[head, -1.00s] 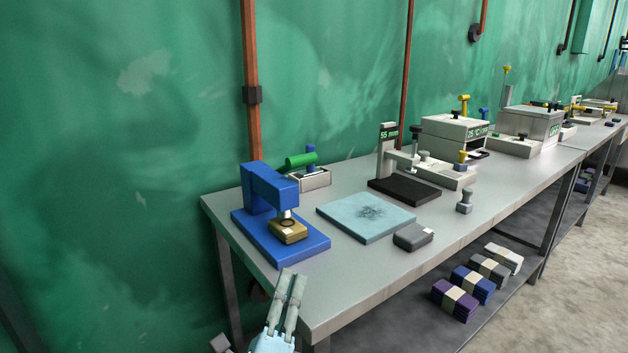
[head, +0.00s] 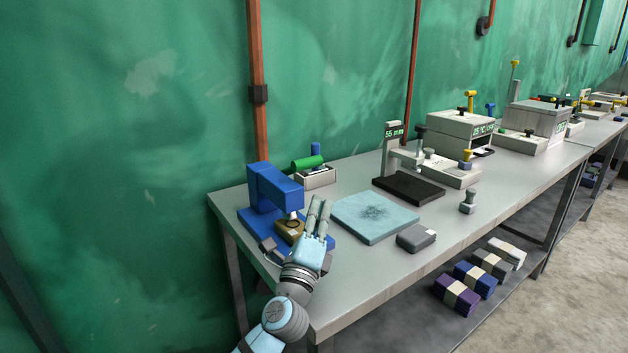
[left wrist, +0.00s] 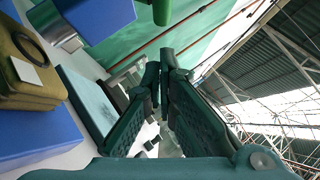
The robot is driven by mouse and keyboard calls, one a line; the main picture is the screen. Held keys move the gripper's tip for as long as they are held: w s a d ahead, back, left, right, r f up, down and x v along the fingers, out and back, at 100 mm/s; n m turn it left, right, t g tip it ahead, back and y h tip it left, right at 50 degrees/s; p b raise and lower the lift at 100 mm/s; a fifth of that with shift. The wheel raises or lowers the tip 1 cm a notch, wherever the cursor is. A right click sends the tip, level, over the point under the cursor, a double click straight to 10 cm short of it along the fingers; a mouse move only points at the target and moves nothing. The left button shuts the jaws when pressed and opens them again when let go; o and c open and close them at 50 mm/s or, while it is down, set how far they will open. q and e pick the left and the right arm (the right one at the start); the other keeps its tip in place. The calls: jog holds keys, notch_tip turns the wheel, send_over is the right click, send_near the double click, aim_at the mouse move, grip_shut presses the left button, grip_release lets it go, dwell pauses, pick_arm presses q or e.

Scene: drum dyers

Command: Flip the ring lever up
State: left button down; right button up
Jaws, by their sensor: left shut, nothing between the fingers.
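A blue press (head: 268,189) stands at the near left end of the bench, with a brass block (head: 289,229) under its head. In the left wrist view the brass block (left wrist: 22,82) carries a dark ring and a white label. Behind the press, a green handle (head: 307,162) lies over a small grey box (head: 318,179) with a blue post. I cannot tell which part is the ring lever. My left gripper (head: 319,204) is shut and empty, just right of the brass block and partly in front of the press base. Its fingers (left wrist: 160,82) also show in the left wrist view.
A pale blue slab (head: 372,217) lies right of my left gripper, with a grey block (head: 416,238) in front. A black plate (head: 408,188) with a 55 mm display stands farther back. Bundled stacks (head: 456,294) lie on the lower shelf. The green wall is behind.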

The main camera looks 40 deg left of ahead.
aim_at(293, 169)
pick_arm(q)
jog(key=w+a+r, duration=0.3)
jog(key=a, duration=0.1)
jog(key=shift+w+r, duration=0.2)
jog(key=shift+r, duration=0.1)
